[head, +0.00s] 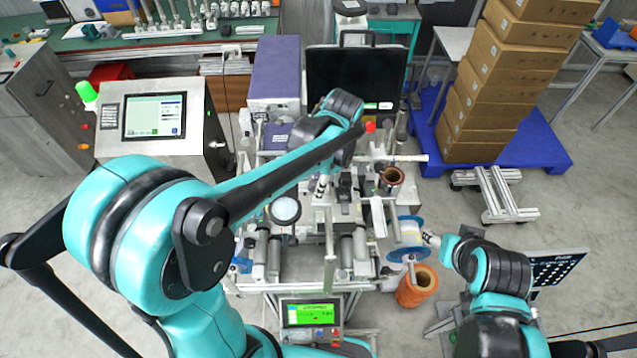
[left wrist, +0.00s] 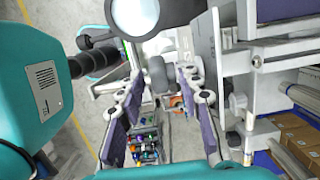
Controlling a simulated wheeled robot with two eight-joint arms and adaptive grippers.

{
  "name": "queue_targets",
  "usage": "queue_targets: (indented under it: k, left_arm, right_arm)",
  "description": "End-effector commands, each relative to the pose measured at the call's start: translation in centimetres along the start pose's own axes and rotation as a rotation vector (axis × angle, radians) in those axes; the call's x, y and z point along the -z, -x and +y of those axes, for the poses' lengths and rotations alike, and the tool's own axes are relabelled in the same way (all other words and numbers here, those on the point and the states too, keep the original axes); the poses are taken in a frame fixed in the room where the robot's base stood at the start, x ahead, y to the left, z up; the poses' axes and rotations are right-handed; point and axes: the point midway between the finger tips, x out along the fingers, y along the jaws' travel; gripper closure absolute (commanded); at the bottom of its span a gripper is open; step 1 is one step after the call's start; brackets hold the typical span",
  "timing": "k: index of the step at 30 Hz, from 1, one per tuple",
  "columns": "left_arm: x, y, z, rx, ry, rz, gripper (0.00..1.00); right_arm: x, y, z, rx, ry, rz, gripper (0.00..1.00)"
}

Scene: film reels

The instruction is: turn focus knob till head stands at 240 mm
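My left arm reaches across the bench machine (head: 335,225) in the head view, with its wrist over the back middle. Its fingers are mostly hidden there by the wrist. In the left wrist view my left gripper (left wrist: 162,76) is open, its two purple-padded fingers apart. A dark grey rounded part (left wrist: 157,72) shows between the fingertips; I cannot tell whether it is the focus knob or whether they touch it. A round magnifier lens (head: 285,211) stands left of the machine's middle. My right gripper (head: 431,239) is beside a white-and-blue spool (head: 407,241); its opening is too small to judge. No 240 mm reading is legible.
A green display (head: 310,314) is at the machine's front. A touchscreen cabinet (head: 153,116) stands left, a dark monitor (head: 355,72) behind. Stacked cartons (head: 510,85) on a blue pallet (head: 540,150) fill the back right.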

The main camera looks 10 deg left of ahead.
Motion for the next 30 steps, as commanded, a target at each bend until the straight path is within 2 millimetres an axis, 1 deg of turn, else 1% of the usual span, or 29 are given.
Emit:
queue_targets:
  k: [4, 7, 11, 18, 21, 25, 30]
  left_arm:
    - [0.0, 0.1, 0.0, 0.001, 0.000, 0.000, 0.65]
    - [0.0, 0.9, -0.1, 0.001, 0.000, 0.000, 0.65]
    - [0.0, 3.1, 0.0, 0.001, -0.002, 0.000, 0.65]
    - [0.0, 8.4, -0.1, 0.000, 0.000, 0.000, 0.65]
    - [0.0, 10.1, -0.1, 0.000, -0.001, 0.000, 0.65]
    - [0.0, 11.4, -0.1, -0.001, -0.001, 0.000, 0.65]
    - [0.0, 12.0, -0.1, -0.001, -0.001, 0.000, 0.65]
  right_arm:
    - [0.0, 0.0, 0.0, 0.000, 0.000, 0.000, 0.45]
    - [0.0, 0.0, 0.0, 0.000, 0.000, 0.000, 0.45]
    - [0.0, 0.0, 0.0, 0.000, 0.000, 0.000, 0.45]
    - [0.0, 0.0, 0.0, 0.000, 0.000, 0.000, 0.45]
    - [0.0, 0.0, 0.0, 0.000, 0.000, 0.000, 0.45]
    - [0.0, 0.0, 0.0, 0.000, 0.000, 0.000, 0.45]
    - [0.0, 0.0, 0.0, 0.000, 0.000, 0.000, 0.45]
